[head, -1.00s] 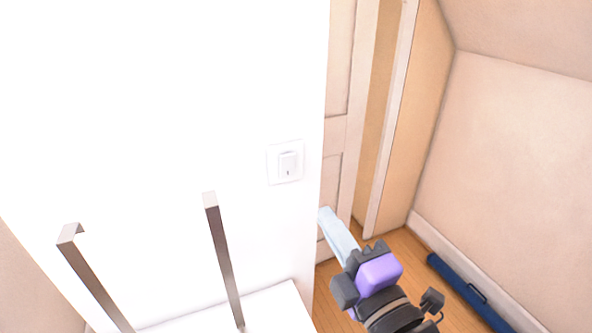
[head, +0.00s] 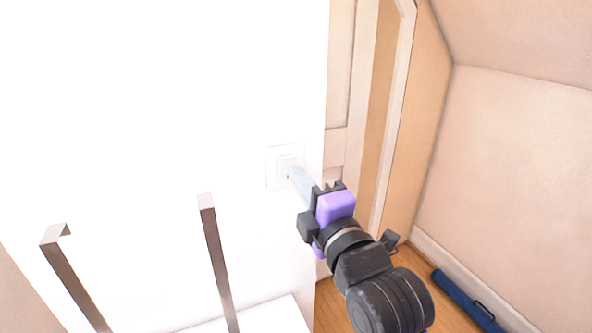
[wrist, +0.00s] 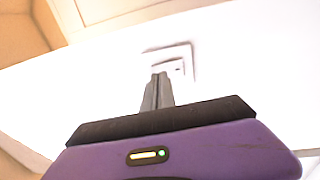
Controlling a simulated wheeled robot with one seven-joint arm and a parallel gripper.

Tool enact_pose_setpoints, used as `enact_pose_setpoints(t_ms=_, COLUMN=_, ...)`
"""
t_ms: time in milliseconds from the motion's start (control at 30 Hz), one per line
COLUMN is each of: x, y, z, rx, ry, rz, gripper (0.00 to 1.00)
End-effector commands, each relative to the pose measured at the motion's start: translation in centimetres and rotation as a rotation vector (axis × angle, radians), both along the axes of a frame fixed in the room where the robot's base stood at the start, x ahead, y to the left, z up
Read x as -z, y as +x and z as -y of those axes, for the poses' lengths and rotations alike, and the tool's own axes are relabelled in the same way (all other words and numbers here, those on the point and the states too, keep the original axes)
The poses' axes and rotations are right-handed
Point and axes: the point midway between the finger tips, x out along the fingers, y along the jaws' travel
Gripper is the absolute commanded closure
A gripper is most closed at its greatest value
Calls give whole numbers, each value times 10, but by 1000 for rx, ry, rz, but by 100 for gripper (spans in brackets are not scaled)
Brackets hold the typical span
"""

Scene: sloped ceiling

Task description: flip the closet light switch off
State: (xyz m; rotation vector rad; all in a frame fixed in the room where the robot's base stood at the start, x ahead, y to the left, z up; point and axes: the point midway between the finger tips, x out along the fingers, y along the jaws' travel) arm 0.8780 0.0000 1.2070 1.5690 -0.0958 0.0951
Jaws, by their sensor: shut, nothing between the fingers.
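The white light switch (head: 286,162) is on the white wall panel, with a square plate and a small raised rocker. In the head view my gripper (head: 294,172) is shut and empty, with its pale fingertips at the lower right part of the rocker. In the wrist view the switch (wrist: 175,58) is just beyond the fingertips (wrist: 161,78), which cover part of its lower left. I cannot tell whether the tips touch the rocker or are just short of it. Which way the rocker is tipped is not clear.
Two metal bar handles (head: 216,262) stick up at lower left, clear of my gripper. A panelled door (head: 338,90) and wooden frame stand right of the white panel. A blue rolled item (head: 468,300) lies on the wooden floor by the sloped-ceiling wall.

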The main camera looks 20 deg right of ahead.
Motion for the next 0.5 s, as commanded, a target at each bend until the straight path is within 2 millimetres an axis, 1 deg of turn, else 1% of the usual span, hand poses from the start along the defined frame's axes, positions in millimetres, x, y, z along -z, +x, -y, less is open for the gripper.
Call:
enact_pose_setpoints(t_ms=33, x=-3, y=7, z=0, rx=0, ry=0, rz=0, gripper=100)
enact_pose_setpoints(t_ms=100, x=-4, y=14, z=0, rx=1, ry=0, rz=1, gripper=100)
enact_pose_setpoints(t_ms=200, x=-3, y=21, z=0, rx=1, ry=1, rz=0, gripper=100)
enact_pose_setpoints(t_ms=333, x=-3, y=25, z=0, rx=1, ry=1, rz=0, gripper=100)
enact_pose_setpoints(t_ms=500, x=-3, y=25, z=0, rx=1, ry=1, rz=1, gripper=100)
